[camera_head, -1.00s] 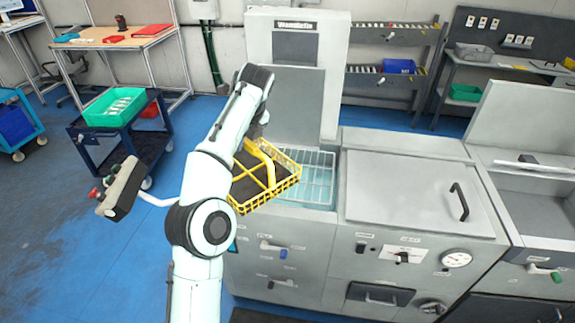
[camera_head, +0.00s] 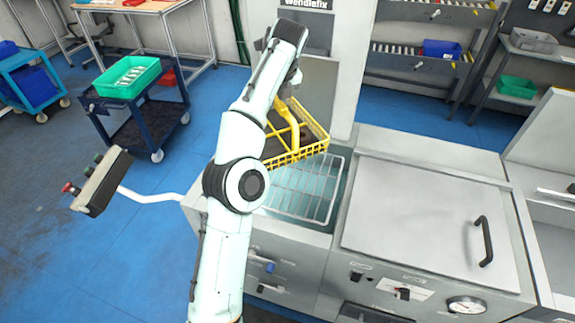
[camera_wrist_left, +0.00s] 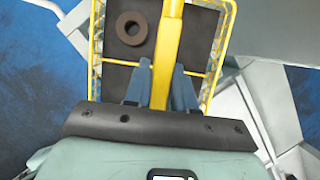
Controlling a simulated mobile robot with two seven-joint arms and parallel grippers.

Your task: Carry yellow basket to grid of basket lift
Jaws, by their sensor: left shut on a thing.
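The yellow basket (camera_head: 312,138) hangs from my left gripper (camera_head: 284,98) in the head view, above the back part of the lift's wire grid (camera_head: 325,205). It looks somewhat tilted, and I cannot tell whether it touches the grid. In the left wrist view the blue-grey fingers of my left gripper (camera_wrist_left: 157,82) are shut on the yellow handle (camera_wrist_left: 168,40) of the basket. A brown ring (camera_wrist_left: 132,28) lies on the basket's dark floor. My left arm hides the left part of the basket in the head view. My right gripper is not in view.
The machine's tall housing (camera_head: 345,75) stands behind the grid. A closed lid (camera_head: 425,215) with a handle lies to its right. A control box (camera_head: 100,182) on a white arm sticks out at the left. A blue cart (camera_head: 150,120) carries a green crate (camera_head: 128,77).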

